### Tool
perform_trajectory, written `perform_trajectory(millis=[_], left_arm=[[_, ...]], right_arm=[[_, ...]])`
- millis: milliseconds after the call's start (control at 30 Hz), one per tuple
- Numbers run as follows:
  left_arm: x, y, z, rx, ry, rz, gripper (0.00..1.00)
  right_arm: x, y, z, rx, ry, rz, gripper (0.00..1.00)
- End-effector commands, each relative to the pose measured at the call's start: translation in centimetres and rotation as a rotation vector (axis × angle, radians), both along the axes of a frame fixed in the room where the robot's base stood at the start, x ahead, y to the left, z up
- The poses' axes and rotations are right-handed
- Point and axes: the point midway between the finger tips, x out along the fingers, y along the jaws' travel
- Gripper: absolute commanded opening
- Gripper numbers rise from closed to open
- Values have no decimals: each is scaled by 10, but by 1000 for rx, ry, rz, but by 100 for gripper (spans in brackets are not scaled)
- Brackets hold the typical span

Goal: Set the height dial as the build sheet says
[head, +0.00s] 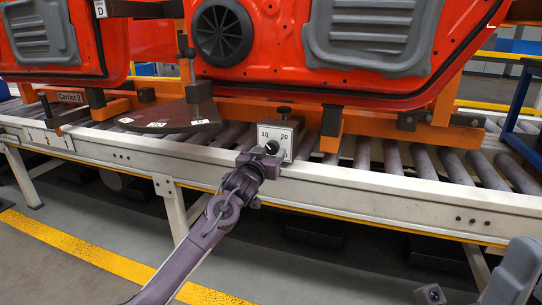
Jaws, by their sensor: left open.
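The height dial is a small white plate (290,148) marked 10 and 20, with a black knob (272,147) low on its face. It stands at the near edge of the roller conveyor. My left gripper (262,158) is open, with its tips right at the knob, partly covering the plate's lower left. I cannot tell whether the fingers touch the knob, or which mark the dial is set to. No readable build sheet shows.
A red door panel (270,60) hangs above the conveyor (400,185) in an orange carrier (440,135). A dark labelled plate (170,117) lies left of the dial. A numbered scale (47,139) sits on the left rail. Open floor lies in front, with a yellow stripe (90,252).

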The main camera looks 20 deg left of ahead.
Motion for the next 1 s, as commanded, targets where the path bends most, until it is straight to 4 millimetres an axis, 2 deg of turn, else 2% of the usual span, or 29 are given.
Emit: perform_trajectory(millis=[200, 500, 833, 1000], left_arm=[[16, -1, 0, 1, 0, -1, 59], [17, -1, 0, 0, 1, -1, 57], [17, -1, 0, 1, 1, -1, 15], [17, -1, 0, 9, 1, -1, 15]], right_arm=[[0, 0, -3, -1, -8, 0, 36], [0, 0, -3, -2, -8, 0, 36], [0, 0, -3, -2, -8, -1, 36], [0, 0, -1, -2, -8, -1, 36]])
